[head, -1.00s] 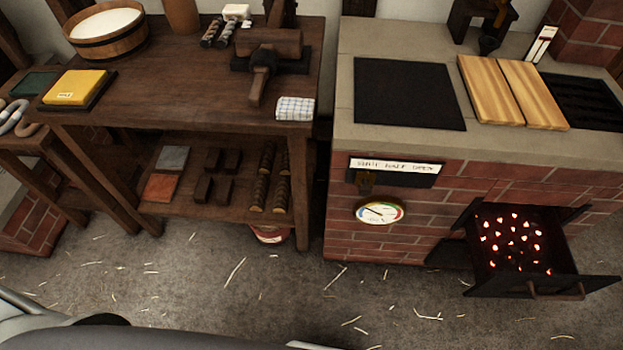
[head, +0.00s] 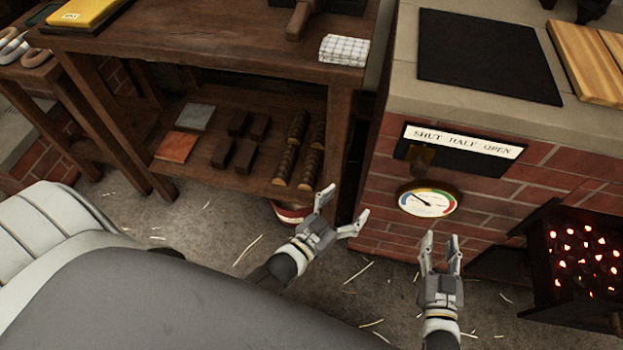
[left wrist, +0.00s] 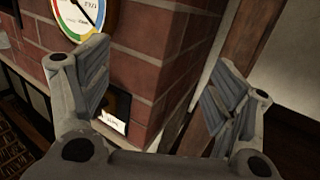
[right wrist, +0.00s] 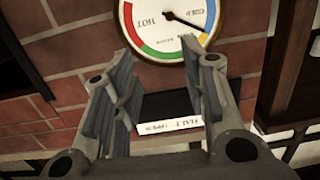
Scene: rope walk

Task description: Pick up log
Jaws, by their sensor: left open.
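Several short logs (head: 285,166) with rough brown bark and pale ends lie at the right end of the workbench's lower shelf (head: 235,187) in the head view. My left gripper (head: 345,207) is open and empty, in front of the shelf's right end and near the bench leg. It appears to the right of the logs in the picture and does not touch them. My right gripper (head: 440,243) is open and empty in front of the brick stove, below its dial. Neither wrist view shows a log.
Dark blocks (head: 240,124), a grey slab (head: 195,117) and an orange slab (head: 176,147) share the shelf. The brick stove (head: 385,190) carries a dial (head: 428,202). A tray of glowing coals (head: 585,262) juts out at right. A tub (head: 292,212) stands below the shelf.

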